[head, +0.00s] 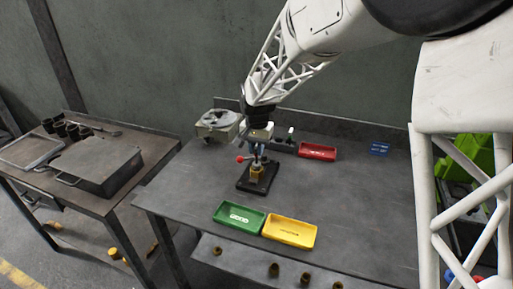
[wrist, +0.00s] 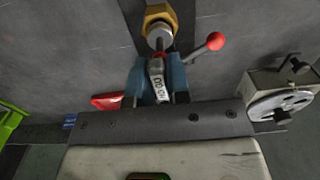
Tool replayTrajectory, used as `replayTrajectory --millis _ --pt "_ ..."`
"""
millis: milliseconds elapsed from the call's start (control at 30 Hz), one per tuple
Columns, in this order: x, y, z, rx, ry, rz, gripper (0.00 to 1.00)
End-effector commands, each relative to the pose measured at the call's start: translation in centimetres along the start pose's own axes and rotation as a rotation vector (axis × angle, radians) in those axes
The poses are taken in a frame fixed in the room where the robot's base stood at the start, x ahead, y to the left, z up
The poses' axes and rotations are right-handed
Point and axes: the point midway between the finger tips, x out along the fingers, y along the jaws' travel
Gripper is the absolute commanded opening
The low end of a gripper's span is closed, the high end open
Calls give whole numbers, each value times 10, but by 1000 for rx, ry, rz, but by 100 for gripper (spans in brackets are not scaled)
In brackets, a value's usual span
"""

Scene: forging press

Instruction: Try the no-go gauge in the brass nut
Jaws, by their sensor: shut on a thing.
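My gripper (wrist: 159,92) is shut on the no-go gauge (wrist: 157,80), whose pale handle carries dark "NO GO" lettering between the blue fingers. The gauge's round grey end overlaps the brass nut (wrist: 151,11) in the wrist view. I cannot tell whether it touches or enters the nut. In the head view, the brass nut (head: 257,173) sits on a black fixture base (head: 253,187) near the middle of the bench, with my gripper (head: 257,154) just above it. A red ball lever (wrist: 215,41) sticks out beside the nut and also shows in the head view (head: 239,159).
A green tray (head: 238,227) and a yellow tray (head: 291,243) lie at the bench front. A red tray (head: 318,159) and blue tray (head: 379,149) are behind. A round-topped device (head: 217,128) stands back left. Bench (head: 361,202) is clear to the right.

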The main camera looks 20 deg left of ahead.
Motion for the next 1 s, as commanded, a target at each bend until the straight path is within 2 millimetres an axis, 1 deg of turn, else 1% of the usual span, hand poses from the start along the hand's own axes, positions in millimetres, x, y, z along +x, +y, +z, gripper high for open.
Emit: replayTrajectory --millis 767,1000 --pt "10 0 0 0 1 0 0" --pt "10 0 0 0 0 0 0"
